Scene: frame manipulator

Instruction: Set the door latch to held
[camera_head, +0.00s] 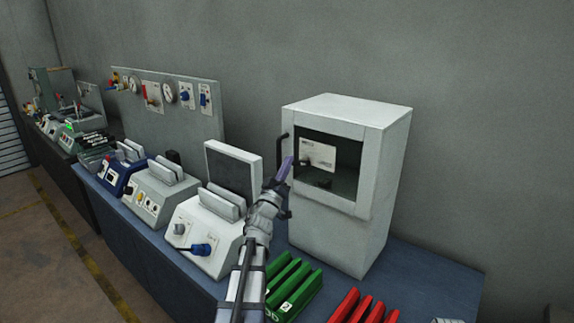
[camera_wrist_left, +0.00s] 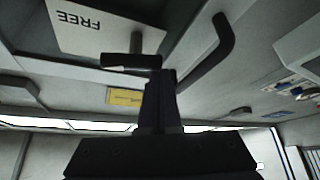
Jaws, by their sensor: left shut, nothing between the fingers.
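The door latch is a short black lever (camera_wrist_left: 131,61) on a white plate (camera_wrist_left: 75,25) marked FREE, upside down in the left wrist view. In the head view the plate (camera_head: 318,154) shows in the dark front opening of the white cabinet (camera_head: 345,235). My left gripper (camera_head: 286,168) is at the left side of that opening, shut and empty. In the left wrist view its closed fingertips (camera_wrist_left: 161,76) appear close to one end of the lever; I cannot tell whether they touch. Any other marking on the plate is out of view or hidden. My right gripper is not in view.
A black bar handle (camera_wrist_left: 212,52) stands close beside the fingers; it also shows at the cabinet's left front edge (camera_head: 282,150). Green blocks (camera_head: 293,288) and red blocks (camera_head: 362,308) lie in front on the blue bench (camera_head: 440,285). Grey devices (camera_head: 205,228) stand to the left.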

